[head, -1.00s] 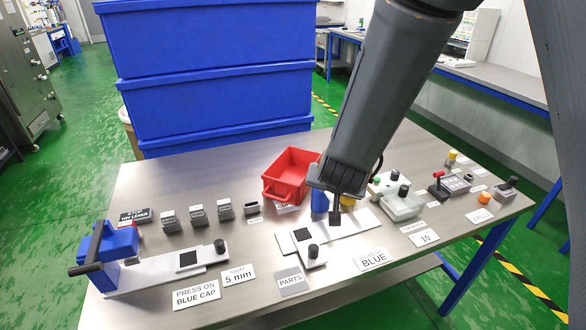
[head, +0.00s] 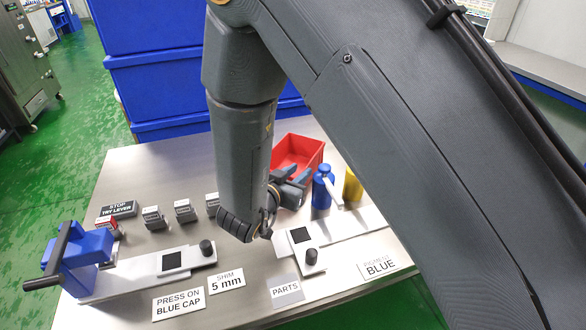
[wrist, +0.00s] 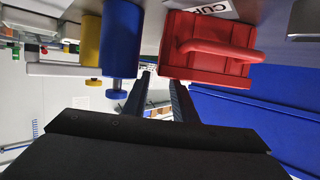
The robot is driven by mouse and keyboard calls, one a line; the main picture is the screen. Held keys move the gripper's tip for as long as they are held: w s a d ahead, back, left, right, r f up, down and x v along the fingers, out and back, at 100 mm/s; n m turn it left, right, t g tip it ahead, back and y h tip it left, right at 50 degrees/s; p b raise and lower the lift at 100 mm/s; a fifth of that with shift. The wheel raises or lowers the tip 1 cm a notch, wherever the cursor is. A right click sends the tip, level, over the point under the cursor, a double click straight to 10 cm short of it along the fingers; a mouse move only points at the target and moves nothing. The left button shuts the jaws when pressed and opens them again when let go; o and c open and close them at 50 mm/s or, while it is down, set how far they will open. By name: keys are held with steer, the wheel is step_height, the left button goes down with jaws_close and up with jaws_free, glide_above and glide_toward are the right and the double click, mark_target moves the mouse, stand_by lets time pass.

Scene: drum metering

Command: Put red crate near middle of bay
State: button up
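The red crate (head: 312,160) sits on the metal table behind my gripper, partly hidden by it in the head view. In the wrist view the red crate (wrist: 210,28) is upside down at upper right, with its bar handle (wrist: 222,49) facing the camera. My gripper (head: 305,180) is low over the table by the crate's near side. Its two fingers (wrist: 163,78) are apart with nothing between them. In the wrist view the fingertips lie between the crate and a blue cylinder. Whether a finger touches the crate cannot be told.
The blue cylinder (head: 321,193) and a yellow cylinder (head: 352,186) stand just right of the crate. A blue lever press (head: 80,255) is at left, with several small blocks behind it. A white plate with a black square (head: 301,236) lies in front. Stacked blue bins (head: 150,85) stand behind.

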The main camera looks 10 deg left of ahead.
mark_target(309, 163)
steer(key=shift+p+x, duration=1.25)
steer(key=shift+x, duration=2.2)
steer(key=shift+d+r, duration=0.1)
steer(key=shift+d, duration=0.05)
jaws_close()
